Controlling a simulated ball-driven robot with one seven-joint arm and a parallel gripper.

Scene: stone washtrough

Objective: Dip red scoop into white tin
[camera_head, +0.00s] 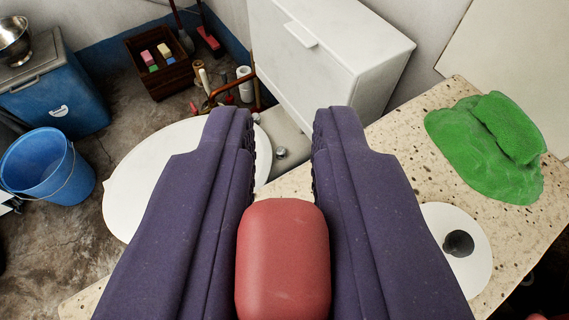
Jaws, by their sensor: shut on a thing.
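My gripper (283,135) reaches forward over a speckled stone top, with its two purple fingers apart. It is shut on a red rounded block between the fingers, near the bottom of the picture, which I take for the red scoop (283,262). Only its smooth rounded end shows; the rest is hidden or out of the picture. I cannot pick out the white tin for sure. A white disc with a dark round centre (478,225) lies on the stone to the right of the right finger, partly covered by it.
A green cloth (485,145) lies folded at the right of the speckled stone top (395,140). A white cabinet (320,60) stands beyond my fingertips. A large white round surface (145,190) is at the left. A blue bucket (45,165), blue cooler (55,95) and wooden crate (160,65) stand on the floor.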

